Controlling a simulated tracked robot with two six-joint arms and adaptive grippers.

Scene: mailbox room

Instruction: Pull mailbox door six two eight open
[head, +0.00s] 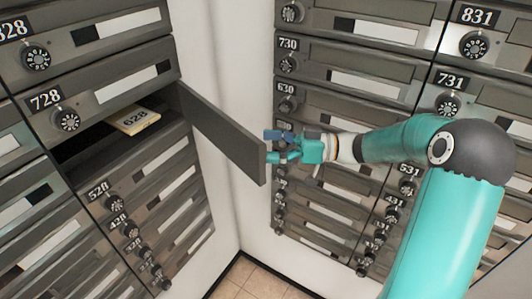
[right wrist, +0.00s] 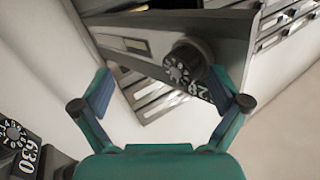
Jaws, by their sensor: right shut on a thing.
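The grey mailbox door 628 (head: 225,135) stands swung out from the left bank, hinged at its right side, leaving the dark compartment (head: 85,150) below door 728 uncovered. My right gripper (head: 270,147) is at the door's free end. In the right wrist view, my right gripper (right wrist: 160,92) has its fingers on either side of the door's dial end; the dial (right wrist: 185,65) and part of the number label show there. The exact contact is hard to see. My left gripper is not in view.
Closed door 728 (head: 110,95) is directly above. More closed boxes with dials lie below, near 528 (head: 99,190). A second bank of boxes (head: 350,85) stands on the right, close behind my right gripper. A white corner wall (head: 225,60) separates the banks.

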